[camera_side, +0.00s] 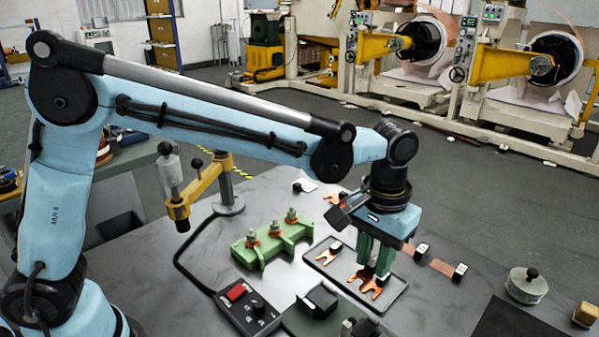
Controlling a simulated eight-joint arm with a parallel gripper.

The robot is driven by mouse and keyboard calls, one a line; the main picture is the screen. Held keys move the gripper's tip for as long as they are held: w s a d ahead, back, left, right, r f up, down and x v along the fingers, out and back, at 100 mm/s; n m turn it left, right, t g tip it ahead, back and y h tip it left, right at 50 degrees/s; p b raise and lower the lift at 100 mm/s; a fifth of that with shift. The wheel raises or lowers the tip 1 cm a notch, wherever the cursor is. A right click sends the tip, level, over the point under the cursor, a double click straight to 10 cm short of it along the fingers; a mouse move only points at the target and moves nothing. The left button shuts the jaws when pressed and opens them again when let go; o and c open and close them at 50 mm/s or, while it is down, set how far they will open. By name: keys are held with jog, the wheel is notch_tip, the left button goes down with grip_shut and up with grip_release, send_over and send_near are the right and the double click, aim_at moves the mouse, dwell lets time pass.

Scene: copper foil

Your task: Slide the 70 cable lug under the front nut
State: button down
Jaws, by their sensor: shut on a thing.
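My gripper (374,266) points down over the dark tray (392,297) and is shut on the black knob of a forked copper lug (371,285). The lug lies at or just above the tray floor; I cannot tell if they touch. Any size marking on either lug is too small to read. The green terminal block (262,251) stands left of the tray with three upright studs. Its nuts, such as the leftmost one (252,239), sit above copper-coloured pieces.
A control box (247,309) with a red button and cable stands in front of the block. A dark block (317,301) stands before the tray. Copper strips with white-faced cubes (421,250) and a round weight (526,284) lie right. A yellow-armed stand (205,185) rises behind the block.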

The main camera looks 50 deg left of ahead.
jog(key=shift+s+r, duration=0.1)
jog(key=shift+r, duration=0.1)
jog(key=shift+a+m, duration=0.2)
jog(key=shift+m, duration=0.1)
jog(key=w+a+m, duration=0.6)
jog(key=a+m, duration=0.1)
jog(key=a, duration=0.3)
jog(key=m, duration=0.7)
send_over(305, 223)
jog(key=d, duration=0.2)
jog(key=shift+w+d+f, duration=0.1)
jog(key=shift+w+f, duration=0.1)
jog(key=shift+f, duration=1.45)
jog(key=shift+w+d+f, duration=0.1)
jog(key=shift+w+f, duration=0.05)
jog(key=shift+f, duration=1.5)
jog(key=shift+a+f, duration=0.1)
jog(key=shift+f, duration=0.45)
jog(key=shift+s+a, duration=0.2)
jog(key=shift+a, duration=0.4)
jog(key=shift+s+a, duration=0.15)
jog(key=shift+a, duration=0.4)
jog(key=shift+f, duration=0.15)
